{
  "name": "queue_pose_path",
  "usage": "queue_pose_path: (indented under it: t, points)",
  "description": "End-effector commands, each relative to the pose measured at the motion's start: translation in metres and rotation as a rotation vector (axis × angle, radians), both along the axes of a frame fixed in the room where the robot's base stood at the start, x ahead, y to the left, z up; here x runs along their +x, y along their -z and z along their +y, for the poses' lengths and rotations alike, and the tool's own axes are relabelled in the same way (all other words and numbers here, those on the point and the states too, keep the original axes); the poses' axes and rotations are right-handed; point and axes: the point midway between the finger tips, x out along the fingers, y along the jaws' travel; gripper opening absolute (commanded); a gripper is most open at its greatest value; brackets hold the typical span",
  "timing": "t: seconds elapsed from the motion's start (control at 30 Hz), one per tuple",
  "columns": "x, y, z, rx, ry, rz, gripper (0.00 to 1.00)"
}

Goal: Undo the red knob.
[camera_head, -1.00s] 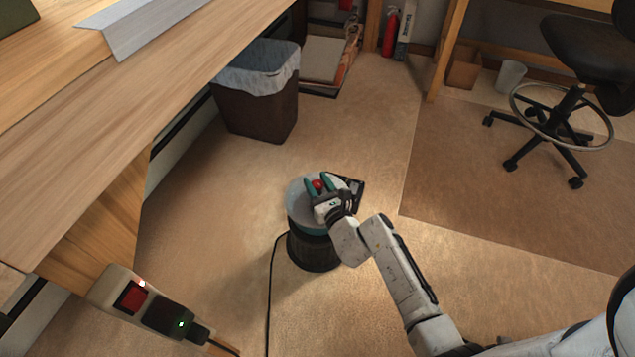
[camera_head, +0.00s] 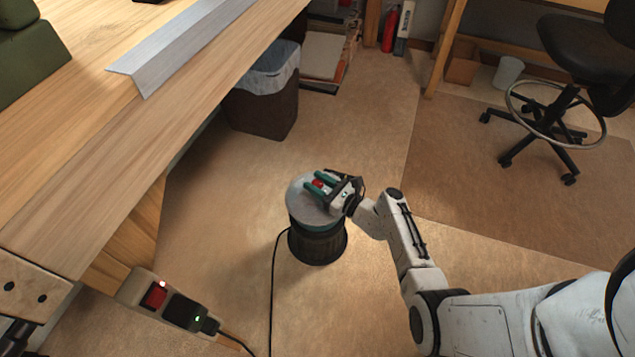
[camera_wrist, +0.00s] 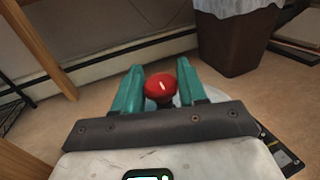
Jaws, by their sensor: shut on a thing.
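The red knob (camera_head: 319,183) sits on top of a round grey-lidded canister (camera_head: 303,205) that stands on the floor. In the wrist view the red knob (camera_wrist: 161,87) is round, with a pale mark on its top. My gripper (camera_head: 318,182) reaches in from the right, with its green fingers on either side of the knob. In the wrist view my gripper (camera_wrist: 160,90) is shut on the knob. Part of the lid is hidden behind the fingers and the gripper body.
A black cord (camera_head: 273,290) runs from the canister along the floor. A wooden workbench (camera_head: 110,130) fills the left, with a switch box (camera_head: 170,302) below it. A lined bin (camera_head: 262,105) stands behind. A wheeled chair (camera_head: 560,110) is at the right. Open floor surrounds the canister.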

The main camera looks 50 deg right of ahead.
Motion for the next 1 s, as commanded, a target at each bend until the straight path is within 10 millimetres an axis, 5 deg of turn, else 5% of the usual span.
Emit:
queue_pose_path:
  t: [0.5, 0.53, 0.73, 1.0]
  points:
    - [-0.0001, -0.0002, -0.0003, -0.001, -0.023, 0.0, 0.11]
    - [-0.0001, -0.0002, -0.0003, -0.001, -0.023, 0.0, 0.43]
    - [0.0, -0.0002, -0.0002, -0.001, -0.023, 0.0, 0.62]
    - [-0.0014, -0.0003, -0.0003, -0.001, -0.022, 0.0, 0.63]
